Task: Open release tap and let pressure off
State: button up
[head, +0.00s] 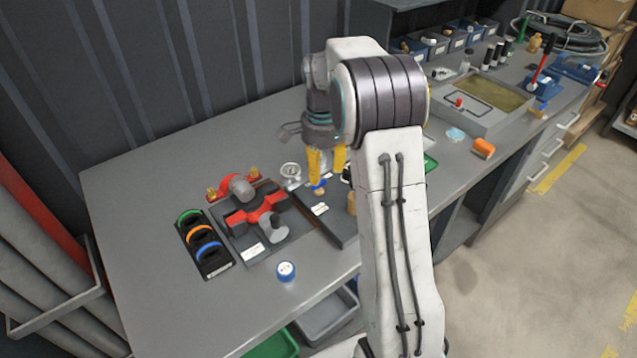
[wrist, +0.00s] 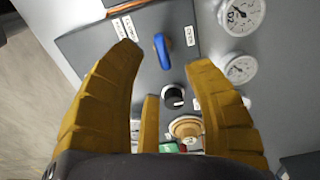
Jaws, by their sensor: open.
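In the wrist view a blue lever handle (wrist: 161,50), likely the release tap, stands on a dark grey panel (wrist: 92,47) with white labels. A black knob (wrist: 174,97) and a tan round cap (wrist: 186,127) sit lower on the panel. Two pressure gauges (wrist: 240,68) are to its right. My gripper (wrist: 163,60) is open, with yellow fingers on either side of the lever and nothing held. In the head view my gripper (head: 326,160) hangs just above the blue lever (head: 319,187). Contact cannot be told. My arm hides part of the panel (head: 325,215).
A red pump-like fitting (head: 255,205) lies left of the panel, beside a rack (head: 205,245) of coloured rings. A basin (head: 490,100) and orange block (head: 484,148) are to the right. The bench's left end is clear.

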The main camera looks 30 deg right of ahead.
aim_at(322, 182)
jog(key=shift+f, duration=2.35)
jog(key=shift+o, duration=0.2)
grip_shut()
